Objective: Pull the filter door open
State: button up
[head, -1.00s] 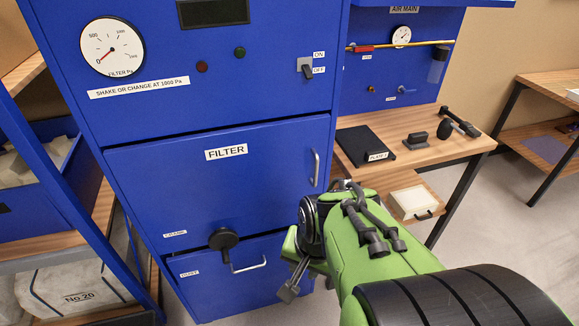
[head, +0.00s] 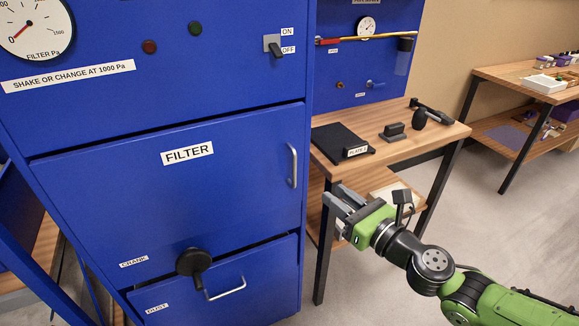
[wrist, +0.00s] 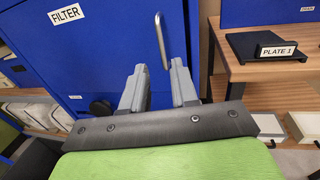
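The blue filter door (head: 225,200) carries a "FILTER" label and sits shut in the front of the blue cabinet. Its upright metal handle (head: 293,166) is near the door's right edge. My gripper (head: 335,199) is right of and lower than the handle in the head view, apart from it. In the wrist view my gripper (wrist: 158,84) is open and empty, its two grey fingers spread. The handle (wrist: 161,41) shows beyond the fingertips, roughly in line with the gap between them.
A black crank (head: 194,262) and the dust drawer's handle (head: 226,289) stick out below the door. A wooden table (head: 400,150) with a black plate stand (head: 341,142) and tools stands right of the cabinet. Floor is clear farther right.

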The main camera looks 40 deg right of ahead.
jog(key=w+p, duration=0.6)
jog(key=w, duration=0.1)
jog(key=b, duration=0.1)
send_over(294, 187)
jog(key=shift+w+d+f, duration=0.1)
jog(key=shift+w+d, duration=0.05)
jog(key=shift+w, duration=0.05)
grip_shut()
